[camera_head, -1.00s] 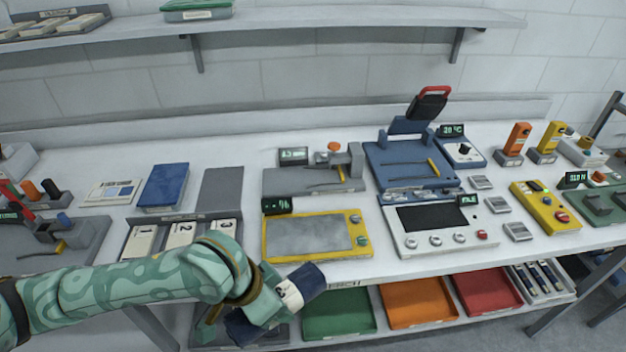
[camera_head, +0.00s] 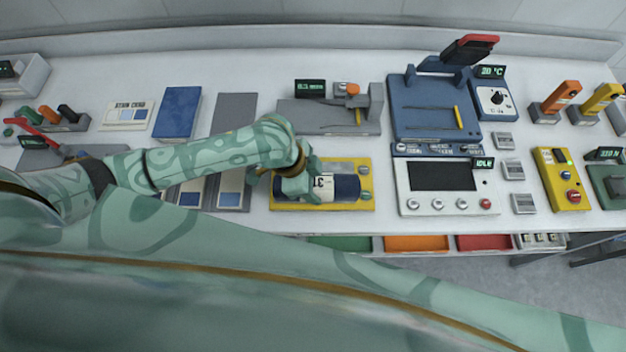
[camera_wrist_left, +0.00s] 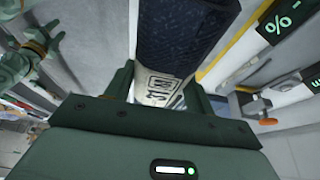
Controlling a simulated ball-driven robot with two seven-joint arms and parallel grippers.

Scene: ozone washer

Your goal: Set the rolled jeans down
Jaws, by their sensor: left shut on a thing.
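The rolled jeans (camera_head: 346,186), a dark navy roll with a printed white band, lie lengthwise over the yellow-framed grey plate (camera_head: 318,208) at the table's front. My left gripper (camera_head: 302,185) is shut on the roll near its left end. I cannot tell whether the roll touches the plate or is just above it. In the left wrist view the jeans (camera_wrist_left: 182,35) stick out from between the fingers, band nearest the gripper. The roll and arm hide much of the plate. I cannot make out my right gripper.
A white panel with a dark screen (camera_head: 443,177) stands right of the plate, with a blue press (camera_head: 430,110) behind it. A grey fixture (camera_head: 330,118) is behind the plate. Sample cards (camera_head: 232,190) lie to the left. Coloured trays (camera_head: 415,243) sit below the table's front edge.

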